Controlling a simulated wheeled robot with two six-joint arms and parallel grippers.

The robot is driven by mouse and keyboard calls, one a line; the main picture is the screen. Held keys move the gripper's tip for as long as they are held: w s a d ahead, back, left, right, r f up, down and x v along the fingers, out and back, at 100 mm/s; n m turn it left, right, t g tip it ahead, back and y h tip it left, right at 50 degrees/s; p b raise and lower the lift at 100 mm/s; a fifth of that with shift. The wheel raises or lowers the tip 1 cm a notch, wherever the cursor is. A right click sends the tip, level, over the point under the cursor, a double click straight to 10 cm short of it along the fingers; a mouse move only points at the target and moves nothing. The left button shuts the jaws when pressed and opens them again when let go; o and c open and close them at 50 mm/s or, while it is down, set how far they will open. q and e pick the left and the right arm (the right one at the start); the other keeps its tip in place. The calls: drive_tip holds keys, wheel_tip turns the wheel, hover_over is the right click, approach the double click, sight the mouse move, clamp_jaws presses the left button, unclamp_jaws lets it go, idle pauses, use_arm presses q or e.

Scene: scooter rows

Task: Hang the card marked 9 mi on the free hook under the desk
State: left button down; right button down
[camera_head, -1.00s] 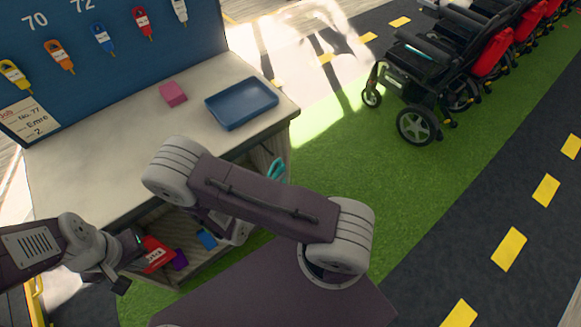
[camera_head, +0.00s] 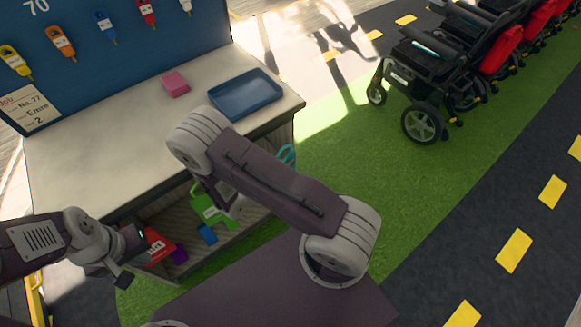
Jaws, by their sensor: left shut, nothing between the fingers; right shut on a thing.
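My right gripper (camera_head: 229,204) is in front of the open shelf under the desk (camera_head: 95,165), partly hidden by my own arm. It is shut on a green card (camera_head: 207,212); any mark on the card is too small to read. My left gripper (camera_head: 136,254) is shut and empty at the left front of the shelf, beside a red card (camera_head: 157,246). A purple card (camera_head: 179,255) and a blue card (camera_head: 207,234) are low in the shelf. A teal thing (camera_head: 287,153) shows at the desk's right end. I cannot make out a free hook.
A blue tray (camera_head: 245,96) and a pink block (camera_head: 175,84) lie on the desk top. A blue board (camera_head: 110,50) with several hanging tags stands behind. Green floor beside the desk is clear.

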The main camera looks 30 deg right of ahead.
drive_tip(key=w+f+b, duration=0.2)
drive_tip(key=w+b, duration=0.1)
drive_tip(key=w, duration=0.3)
drive_tip(key=shift+w+a+f, duration=0.25)
drive_tip(key=shift+f, duration=0.05)
idle(0.3)
idle(0.5)
drive_tip(key=c, duration=1.5)
unclamp_jaws()
drive_tip(key=v, duration=0.9)
drive_tip(key=shift+r, duration=0.15)
